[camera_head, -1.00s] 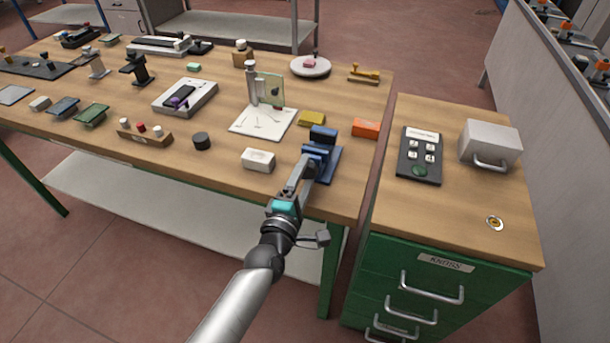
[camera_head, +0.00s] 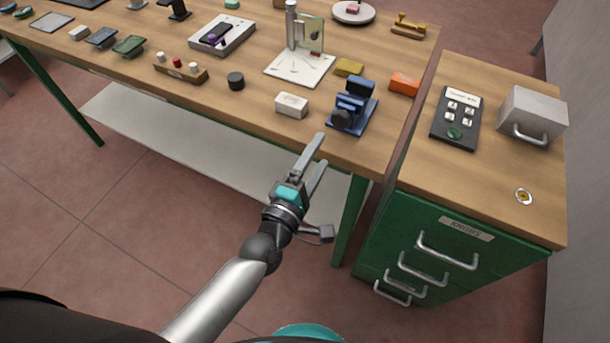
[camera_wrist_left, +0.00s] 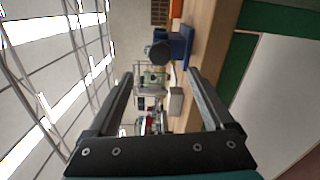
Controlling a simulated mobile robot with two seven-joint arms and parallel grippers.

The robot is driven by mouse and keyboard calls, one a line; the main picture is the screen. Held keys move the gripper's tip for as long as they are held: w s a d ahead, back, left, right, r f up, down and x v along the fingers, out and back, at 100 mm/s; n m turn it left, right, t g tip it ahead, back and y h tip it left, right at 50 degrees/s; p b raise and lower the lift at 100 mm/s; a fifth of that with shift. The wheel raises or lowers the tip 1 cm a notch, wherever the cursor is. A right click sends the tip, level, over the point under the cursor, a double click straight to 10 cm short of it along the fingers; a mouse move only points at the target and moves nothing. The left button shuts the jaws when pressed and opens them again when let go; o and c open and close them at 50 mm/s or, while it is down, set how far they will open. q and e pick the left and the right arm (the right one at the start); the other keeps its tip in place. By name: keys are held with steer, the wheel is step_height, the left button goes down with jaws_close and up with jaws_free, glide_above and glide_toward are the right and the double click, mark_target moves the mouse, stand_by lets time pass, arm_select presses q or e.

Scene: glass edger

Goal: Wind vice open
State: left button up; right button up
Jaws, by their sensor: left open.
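The small blue vice (camera_head: 353,107) stands near the front right edge of the wooden workbench. A dark round part shows on its near side; I cannot make out a handle. My left gripper (camera_head: 320,152) is open and empty in front of the bench's front edge, apart from the vice and pointing towards the bench. In the left wrist view the blue vice (camera_wrist_left: 178,46) lies beyond the fingertips, with its dark round end facing the camera. The open fingers (camera_wrist_left: 160,74) have nothing between them. My right gripper is not in view.
A white block (camera_head: 291,105) sits left of the vice and an orange block (camera_head: 404,84) right of it. A yellow block (camera_head: 348,67) lies behind. A green drawer cabinet (camera_head: 450,245) stands right of the bench, with a button panel (camera_head: 456,118) and a grey box on top.

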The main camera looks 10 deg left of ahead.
arm_select(q)
steer(key=shift+v, duration=2.8)
steer(key=s+a+f+m+g+y+b, duration=0.1)
steer(key=s+a+f+m+g, duration=0.15)
steer(key=f, duration=0.65)
steer(key=s+a+f+m+g+y+b, duration=0.1)
steer(key=s+f+m+g, duration=0.2)
steer(key=f, duration=0.6)
steer(key=s+a+f+m+g+b, duration=0.1)
steer(key=s+a+f+m+g, duration=0.2)
steer(key=f, duration=0.7)
steer(key=s+a+f+m+g+y, duration=0.1)
steer(key=s+a+f+m+g, duration=0.1)
steer(key=s+f, duration=0.3)
steer(key=s+a+f+m+g+y+b, duration=0.1)
steer(key=s+f+m, duration=0.4)
steer(key=s, duration=0.6)
steer(key=s+a+f+m+g+y, duration=0.1)
steer(key=s+a+f+m+g, duration=0.2)
steer(key=s+f, duration=0.3)
steer(key=shift+s+a+f+g+y+b, duration=0.3)
steer(key=shift+s+a+f+g, duration=0.15)
steer(key=shift+s+g, duration=0.45)
